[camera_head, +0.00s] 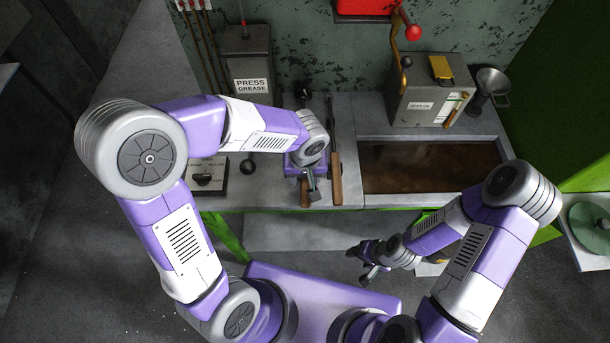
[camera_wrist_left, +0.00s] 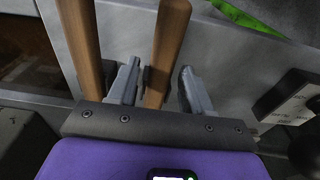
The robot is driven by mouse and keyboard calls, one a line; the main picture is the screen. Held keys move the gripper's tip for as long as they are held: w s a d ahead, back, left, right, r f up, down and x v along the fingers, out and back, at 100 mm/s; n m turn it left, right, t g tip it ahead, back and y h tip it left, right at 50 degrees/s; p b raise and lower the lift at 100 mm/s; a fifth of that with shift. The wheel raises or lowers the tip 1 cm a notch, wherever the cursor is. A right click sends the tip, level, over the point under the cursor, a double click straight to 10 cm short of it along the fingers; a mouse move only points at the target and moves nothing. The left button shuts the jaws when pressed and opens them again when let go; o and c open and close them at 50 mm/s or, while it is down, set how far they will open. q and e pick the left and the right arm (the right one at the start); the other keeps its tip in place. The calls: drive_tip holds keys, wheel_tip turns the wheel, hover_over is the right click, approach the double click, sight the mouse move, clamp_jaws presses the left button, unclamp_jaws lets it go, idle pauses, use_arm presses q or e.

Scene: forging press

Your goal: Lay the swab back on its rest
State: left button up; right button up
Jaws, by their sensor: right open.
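Two wooden-handled tools lie side by side on the grey bench; I cannot tell for sure which is the swab. The left wooden handle (camera_head: 305,192) is partly hidden under my left gripper (camera_head: 313,187). In the left wrist view this handle (camera_wrist_left: 166,45) runs between the two fingers (camera_wrist_left: 160,88), close to the left finger, with a clear gap to the right one. My left gripper is open around or just over it. The right handle (camera_head: 336,180) lies outside the fingers, and also shows in the left wrist view (camera_wrist_left: 80,42). The rest is not clearly visible. My right gripper (camera_head: 369,268) is open and empty in front of the bench.
A trough of brown liquid (camera_head: 430,165) is set into the bench at right. Behind it stands a grey box with a lever (camera_head: 428,92). A PRESS GREASE canister (camera_head: 248,60) stands at the back left. A small box with a black knob (camera_head: 207,177) is left of the gripper.

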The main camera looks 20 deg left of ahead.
use_arm(q)
drive_tip(key=shift+o, duration=0.4)
drive_tip(key=shift+r, duration=0.1)
drive_tip(key=r, duration=0.2)
drive_tip(key=r+p, duration=0.1)
drive_tip(key=r, duration=0.2)
drive_tip(key=r+p, duration=0.1)
drive_tip(key=r, duration=0.1)
drive_tip(key=shift+s+d+r, duration=0.1)
drive_tip(key=shift+s+r, duration=0.1)
drive_tip(key=shift+s, duration=0.1)
